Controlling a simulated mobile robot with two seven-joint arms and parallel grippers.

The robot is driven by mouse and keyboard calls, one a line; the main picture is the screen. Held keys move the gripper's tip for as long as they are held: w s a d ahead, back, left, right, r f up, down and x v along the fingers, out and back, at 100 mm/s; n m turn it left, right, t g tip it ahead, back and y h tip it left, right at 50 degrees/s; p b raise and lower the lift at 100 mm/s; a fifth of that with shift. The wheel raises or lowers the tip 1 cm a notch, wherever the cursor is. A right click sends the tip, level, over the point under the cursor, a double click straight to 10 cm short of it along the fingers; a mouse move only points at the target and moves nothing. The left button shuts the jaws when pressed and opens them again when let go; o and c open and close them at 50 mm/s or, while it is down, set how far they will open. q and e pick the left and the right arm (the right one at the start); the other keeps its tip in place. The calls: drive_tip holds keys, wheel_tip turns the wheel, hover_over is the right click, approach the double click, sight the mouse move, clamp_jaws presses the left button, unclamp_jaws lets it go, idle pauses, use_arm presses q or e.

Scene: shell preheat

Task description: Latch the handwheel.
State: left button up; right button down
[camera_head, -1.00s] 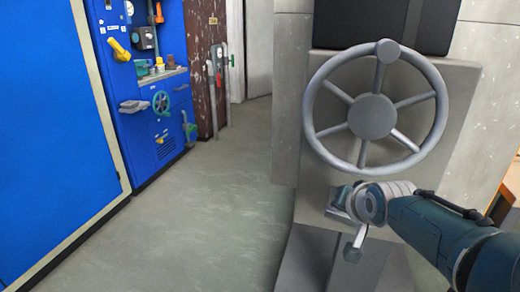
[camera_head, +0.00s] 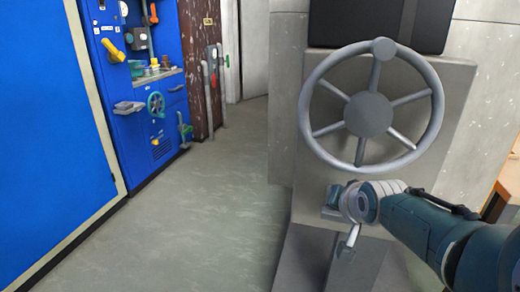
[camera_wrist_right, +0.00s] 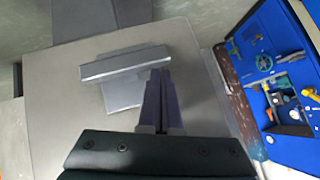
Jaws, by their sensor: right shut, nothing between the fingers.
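The grey handwheel (camera_head: 368,115), with spokes and a small knob on its top rim, is mounted on the grey pedestal. A light grey lever (camera_head: 348,241) hangs low on the pedestal, below my right wrist. My right gripper (camera_head: 331,204) is below the wheel, close to the pedestal, and mostly hidden by its own wrist. In the right wrist view its fingers (camera_wrist_right: 161,88) are shut and empty. A grey angled metal bar (camera_wrist_right: 125,65) lies just beside the fingertips; I cannot tell whether they touch. My left gripper is not in view.
A blue cabinet (camera_head: 55,110) and a blue panel with a small teal wheel (camera_head: 155,104) stand at the left. A black box (camera_head: 378,22) sits behind the wheel. The floor (camera_head: 210,200) between cabinet and pedestal is clear.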

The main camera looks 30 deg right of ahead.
drive_tip(key=s+a+r+p, duration=0.2)
drive_tip(key=r+p, duration=0.3)
drive_tip(key=s+a+r+p, duration=0.2)
drive_tip(key=a+r+p, duration=0.1)
drive_tip(key=r+p, duration=0.2)
drive_tip(key=shift+s+a+r+p, duration=0.25)
drive_tip(key=shift+s+r+p, duration=0.1)
drive_tip(key=shift+r, duration=0.2)
drive_tip(key=s+a+r+n+g+y+p, duration=0.2)
drive_tip(key=s+a+r+n+y+p, duration=0.1)
drive_tip(key=s+a+r+n+p, duration=0.65)
drive_tip(key=s+a+r+n+g+y+p, duration=0.3)
drive_tip(key=s+a+r+p, duration=0.35)
drive_tip(key=s+r, duration=0.6)
wheel_tip(320, 180, up, 40)
drive_tip(key=w+a+n+h+p, duration=0.1)
drive_tip(key=w+p, duration=0.1)
drive_tip(key=p, duration=3.5)
drive_tip(key=shift+w, duration=0.35)
drive_tip(key=shift+f, duration=0.1)
